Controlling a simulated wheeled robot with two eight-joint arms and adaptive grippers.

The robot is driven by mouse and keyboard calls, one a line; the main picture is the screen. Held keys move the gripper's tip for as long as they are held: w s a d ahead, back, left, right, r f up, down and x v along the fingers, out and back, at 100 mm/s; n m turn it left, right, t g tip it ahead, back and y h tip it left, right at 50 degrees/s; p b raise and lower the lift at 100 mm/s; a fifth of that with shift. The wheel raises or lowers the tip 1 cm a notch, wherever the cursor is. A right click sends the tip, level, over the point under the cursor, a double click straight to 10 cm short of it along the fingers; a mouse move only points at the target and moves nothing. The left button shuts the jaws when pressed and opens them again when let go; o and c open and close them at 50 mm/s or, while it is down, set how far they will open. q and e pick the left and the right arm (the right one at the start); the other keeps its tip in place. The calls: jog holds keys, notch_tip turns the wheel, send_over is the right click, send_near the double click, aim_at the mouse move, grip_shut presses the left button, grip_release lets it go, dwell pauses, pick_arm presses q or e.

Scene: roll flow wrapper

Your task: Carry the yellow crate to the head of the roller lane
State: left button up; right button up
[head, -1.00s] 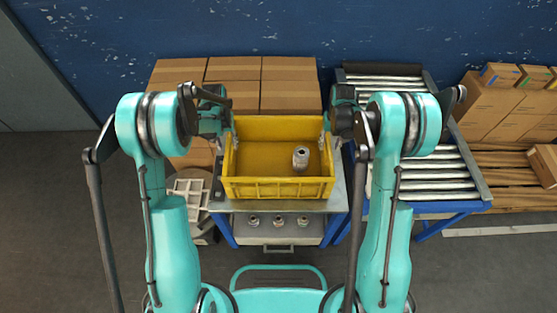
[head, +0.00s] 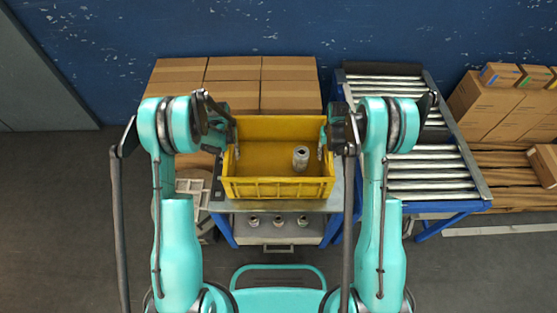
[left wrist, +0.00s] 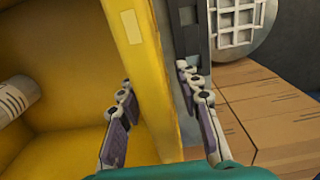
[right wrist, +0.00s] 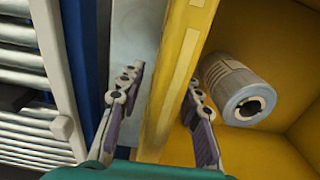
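My left gripper (head: 236,150) is at the crate's left wall. In the left wrist view its open fingers (left wrist: 155,80) straddle that wall (left wrist: 138,60), one inside and one outside, with gaps showing. My right gripper (head: 322,150) is at the right wall. In the right wrist view its open fingers (right wrist: 163,78) straddle that wall (right wrist: 178,70) likewise. The roller lane (head: 428,166) stands to the right of the table.
Cardboard boxes (head: 234,70) are stacked behind the crate. The table (head: 340,190) has a lower shelf with several small metal parts (head: 278,221). A pallet with boxes (head: 505,110) stands right of the lane. A narrow gap separates table and lane.

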pick_arm(q)
grip_shut()
pick_arm(e)
grip_shut()
pick_arm(q)
jog(key=shift+r, duration=0.1)
pick_arm(e)
jog(key=shift+r, duration=0.1)
